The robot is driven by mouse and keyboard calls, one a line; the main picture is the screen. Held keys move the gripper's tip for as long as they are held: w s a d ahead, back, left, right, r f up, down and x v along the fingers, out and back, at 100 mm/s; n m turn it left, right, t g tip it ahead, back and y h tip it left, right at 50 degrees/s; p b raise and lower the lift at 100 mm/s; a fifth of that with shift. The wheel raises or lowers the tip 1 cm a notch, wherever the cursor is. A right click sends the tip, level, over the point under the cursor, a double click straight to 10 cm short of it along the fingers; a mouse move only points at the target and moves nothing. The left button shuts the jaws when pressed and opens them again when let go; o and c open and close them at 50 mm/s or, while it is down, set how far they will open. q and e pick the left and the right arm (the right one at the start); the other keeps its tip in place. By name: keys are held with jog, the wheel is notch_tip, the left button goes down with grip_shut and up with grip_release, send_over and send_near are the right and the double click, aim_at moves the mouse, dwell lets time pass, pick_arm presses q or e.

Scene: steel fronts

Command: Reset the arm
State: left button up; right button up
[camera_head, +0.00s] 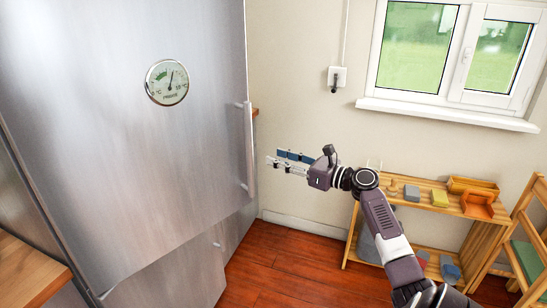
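My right arm reaches in from the lower right. Its gripper (274,157) points left toward the fridge and is open, with a narrow gap between its two fingers and nothing in it. It stands in the air to the right of the fridge's vertical door handle (247,150), apart from it in the picture. The steel fridge (120,150) fills the left side, with a round dial thermometer (167,82) on its upper door. The upper door looks shut. My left gripper is not in view.
A low wooden shelf (428,205) with small blocks and an orange box (478,205) stands behind my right arm. A wooden chair (527,240) is at the right edge. A wooden worktop (28,275) is at lower left. Red wooden floor (290,270) is clear between fridge and shelf.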

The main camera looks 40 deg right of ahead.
jog(key=s+a+f+n+g+h, duration=0.1)
jog(key=s+f+n+g, duration=0.1)
jog(key=f, duration=0.9)
jog(key=s+a+f+n+g+h, duration=0.1)
jog(key=s+f+n+g, duration=0.1)
jog(key=f, duration=1)
jog(key=s+a+f+n+g+h, duration=0.1)
jog(key=a+f+n+g, duration=0.15)
jog(key=f, duration=0.85)
jog(key=s+a+f+n+g, duration=0.35)
jog(key=s+f, duration=0.45)
jog(key=f, duration=0.5)
jog(key=s+a+f+n+g+h, duration=0.1)
jog(key=s+a+f+n+g, duration=0.1)
jog(key=s+a+f+n, duration=0.55)
jog(key=s+a+f+n+g, duration=0.2)
jog(key=s+a+f+n, duration=0.15)
jog(key=s+f, duration=0.75)
jog(key=s+a+f+n+g, duration=0.1)
jog(key=s+a+f+n, duration=0.1)
jog(key=s+a+n, duration=0.5)
jog(key=s+a+f+n+g, duration=0.1)
jog(key=s+a+f+n, duration=0.2)
jog(key=s+a+n, duration=0.4)
jog(key=s+n, duration=0.1)
jog(key=s, duration=0.4)
jog(key=shift+s+a+g, duration=0.3)
jog(key=shift+a, duration=0.1)
